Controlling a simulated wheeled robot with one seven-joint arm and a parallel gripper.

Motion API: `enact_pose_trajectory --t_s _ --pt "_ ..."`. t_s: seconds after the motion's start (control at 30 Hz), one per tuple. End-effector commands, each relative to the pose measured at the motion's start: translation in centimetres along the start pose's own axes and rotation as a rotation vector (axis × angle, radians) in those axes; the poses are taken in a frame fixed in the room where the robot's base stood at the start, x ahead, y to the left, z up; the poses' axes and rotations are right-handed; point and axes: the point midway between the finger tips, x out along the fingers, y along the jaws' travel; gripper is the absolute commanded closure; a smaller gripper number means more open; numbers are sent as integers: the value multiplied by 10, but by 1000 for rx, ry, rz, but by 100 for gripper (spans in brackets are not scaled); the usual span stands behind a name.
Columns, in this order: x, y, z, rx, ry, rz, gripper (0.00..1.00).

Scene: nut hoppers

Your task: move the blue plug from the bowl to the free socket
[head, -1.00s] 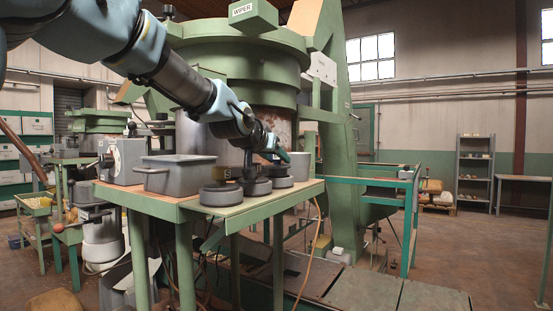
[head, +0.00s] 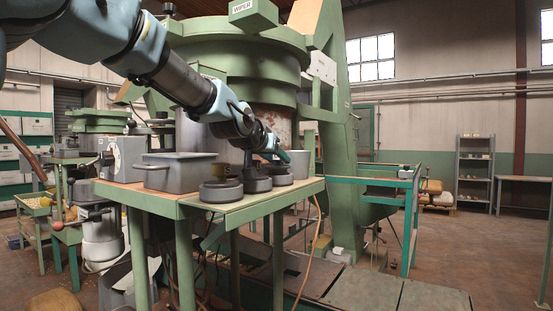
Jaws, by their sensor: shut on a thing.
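My gripper (head: 268,152) reaches down over the three round grey sockets at the right end of the green table. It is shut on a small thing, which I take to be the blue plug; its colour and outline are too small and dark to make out. A dark upright piece shows below the gripper, above the middle socket (head: 258,186); whether it touches the socket is unclear. The front left socket (head: 221,193) shows an open, dark top. The back right socket (head: 279,177) is partly behind the gripper. I cannot identify the bowl with certainty.
A grey rectangular bin (head: 178,174) stands left of the sockets on the table (head: 245,208). A pale round container (head: 300,163) stands behind them. The large green hopper machine (head: 240,60) rises close behind.

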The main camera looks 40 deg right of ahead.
Motion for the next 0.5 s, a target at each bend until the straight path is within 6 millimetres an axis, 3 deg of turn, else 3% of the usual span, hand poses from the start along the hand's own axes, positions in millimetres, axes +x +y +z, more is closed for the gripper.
enact_pose_trajectory --t_s 0.43,0.47,0.5 --pt "4 0 8 0 1 0 100" --pt "3 0 7 0 1 0 51" --pt "3 0 7 0 1 0 47"
